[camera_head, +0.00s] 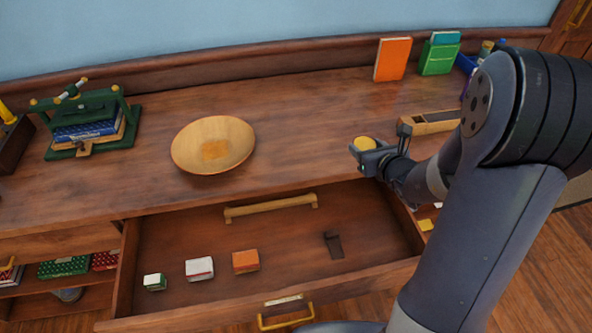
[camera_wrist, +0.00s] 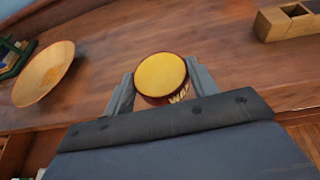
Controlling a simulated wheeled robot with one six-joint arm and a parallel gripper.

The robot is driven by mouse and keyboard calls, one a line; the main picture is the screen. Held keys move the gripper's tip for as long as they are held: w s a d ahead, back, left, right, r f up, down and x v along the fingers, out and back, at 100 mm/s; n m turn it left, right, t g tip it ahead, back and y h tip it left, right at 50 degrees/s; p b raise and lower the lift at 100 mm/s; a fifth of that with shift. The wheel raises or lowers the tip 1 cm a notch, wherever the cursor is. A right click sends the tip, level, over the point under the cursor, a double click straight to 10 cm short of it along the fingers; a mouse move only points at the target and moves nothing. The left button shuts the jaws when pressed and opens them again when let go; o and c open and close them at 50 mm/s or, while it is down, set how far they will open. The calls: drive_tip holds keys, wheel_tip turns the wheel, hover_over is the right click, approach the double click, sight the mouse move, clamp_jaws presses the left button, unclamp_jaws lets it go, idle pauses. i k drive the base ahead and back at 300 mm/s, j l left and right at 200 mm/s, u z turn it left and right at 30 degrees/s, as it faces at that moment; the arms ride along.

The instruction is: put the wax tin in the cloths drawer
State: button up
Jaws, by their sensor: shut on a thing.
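My gripper (camera_head: 370,153) is shut on a round tin with a yellow top (camera_head: 364,143), taken to be the wax tin. In the wrist view the tin (camera_wrist: 162,76) sits upright between the two fingers, its dark reddish side partly showing. The gripper is near the front edge of the wooden top, behind the right end of an open drawer (camera_head: 180,240). The drawer has a brass handle and a small label plate (camera_head: 284,300) that I cannot read. Inside are several small boxes or folded things and a dark piece (camera_head: 333,244). Which drawer is for cloths I cannot tell.
A wooden bowl (camera_head: 213,145), a green press with books (camera_head: 88,122), a wooden box-like block (camera_head: 430,123) and an orange book (camera_head: 392,59) stand on the top. The drawer's middle floor is clear.

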sight(291, 255)
drive_tip(key=l+u, duration=0.15)
drive_tip(key=l, duration=1.1)
drive_tip(key=u, duration=1.05)
